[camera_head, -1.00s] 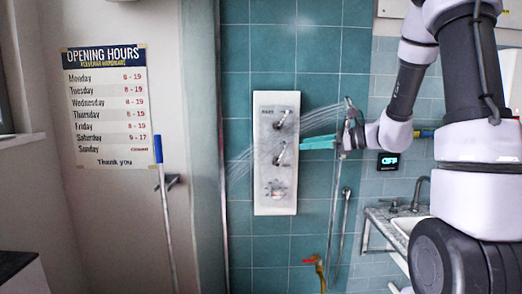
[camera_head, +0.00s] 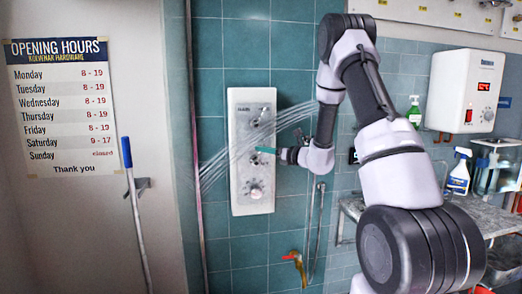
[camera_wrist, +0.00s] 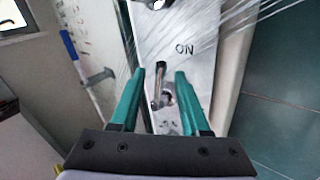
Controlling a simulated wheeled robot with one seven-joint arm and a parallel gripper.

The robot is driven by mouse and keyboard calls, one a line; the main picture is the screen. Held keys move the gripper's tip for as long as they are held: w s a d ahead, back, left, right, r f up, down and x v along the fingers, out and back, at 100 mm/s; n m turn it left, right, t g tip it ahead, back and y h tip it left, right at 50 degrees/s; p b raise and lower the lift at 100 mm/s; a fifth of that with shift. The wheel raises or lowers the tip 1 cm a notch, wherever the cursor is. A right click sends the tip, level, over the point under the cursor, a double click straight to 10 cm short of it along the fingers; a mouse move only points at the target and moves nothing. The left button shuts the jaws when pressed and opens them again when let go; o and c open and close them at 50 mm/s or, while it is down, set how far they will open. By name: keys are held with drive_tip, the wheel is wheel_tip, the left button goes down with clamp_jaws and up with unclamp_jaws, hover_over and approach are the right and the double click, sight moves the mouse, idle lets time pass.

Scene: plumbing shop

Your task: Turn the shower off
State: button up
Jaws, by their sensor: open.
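The white shower panel (camera_head: 240,200) hangs on the tiled wall in the head view, with two levers and a round knob (camera_head: 255,190) at the bottom. Water streams (camera_head: 222,158) spray across it, so the shower is running. My gripper (camera_head: 260,150) is at the panel's right side, its teal fingers over the panel near the middle lever.
A water heater (camera_head: 465,90), a green soap bottle (camera_head: 414,112) and a spray bottle (camera_head: 458,175) are at the right. A blue-handled pole (camera_head: 135,200) leans at the left.

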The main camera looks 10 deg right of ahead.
drive_tip(key=shift+x, duration=1.05)
clamp_jaws()
drive_tip(key=shift+d, duration=0.1)
idle(0.6)
